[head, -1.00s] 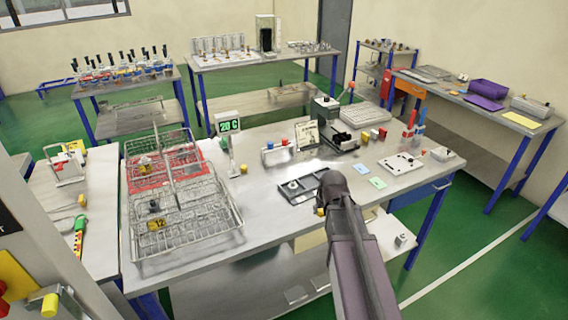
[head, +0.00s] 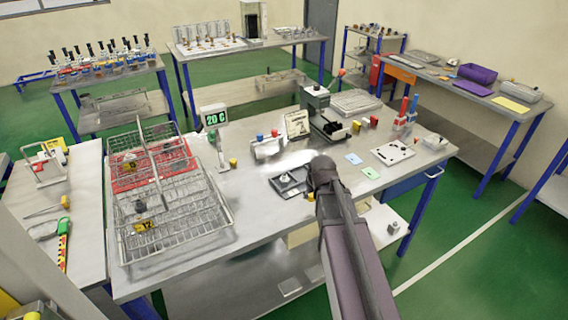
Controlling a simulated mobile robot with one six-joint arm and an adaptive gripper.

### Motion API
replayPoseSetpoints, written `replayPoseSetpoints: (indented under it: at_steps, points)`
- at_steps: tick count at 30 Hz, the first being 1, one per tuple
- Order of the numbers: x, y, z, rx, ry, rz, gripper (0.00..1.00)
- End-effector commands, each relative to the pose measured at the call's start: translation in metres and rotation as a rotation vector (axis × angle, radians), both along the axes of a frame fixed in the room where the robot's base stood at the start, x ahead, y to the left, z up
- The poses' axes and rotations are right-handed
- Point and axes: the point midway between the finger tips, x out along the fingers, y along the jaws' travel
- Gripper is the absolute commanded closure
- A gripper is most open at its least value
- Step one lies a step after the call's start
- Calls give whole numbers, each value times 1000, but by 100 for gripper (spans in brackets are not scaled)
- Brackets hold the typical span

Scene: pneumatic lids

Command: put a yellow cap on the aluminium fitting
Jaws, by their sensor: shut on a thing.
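My gripper (head: 315,188) is seen from behind over the middle of the metal bench, its fingers mostly hidden by its own body. A small yellow cap (head: 310,196) shows at its tip, and the gripper is shut on it. A dark grey tray (head: 281,188) lies on the bench just left of the gripper. A small pale metal piece on it, apparently the aluminium fitting (head: 287,181), stands apart from the cap. Another yellow cap (head: 233,163) stands near the display, and a further yellow one (head: 356,127) stands toward the back right.
Wire baskets (head: 170,205) fill the bench's left side. A green-digit display (head: 214,118), a holder with blue and red tops (head: 268,146) and a dark machine (head: 322,115) stand behind the tray. A white plate (head: 393,153) lies right. Bench between baskets and tray is clear.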

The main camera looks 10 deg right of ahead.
Motion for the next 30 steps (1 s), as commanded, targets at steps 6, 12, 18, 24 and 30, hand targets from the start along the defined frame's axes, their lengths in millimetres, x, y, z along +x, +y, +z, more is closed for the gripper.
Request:
replayPoseSetpoints:
  at_steps: [6,12,18,24,30]
  points:
    - [28,9,7,-2,1,6,72]
    - [74,26,17,-3,2,11,72]
    - [118,48,26,-5,3,15,72]
    - [142,62,31,-7,3,17,72]
    - [145,66,31,-7,3,17,72]
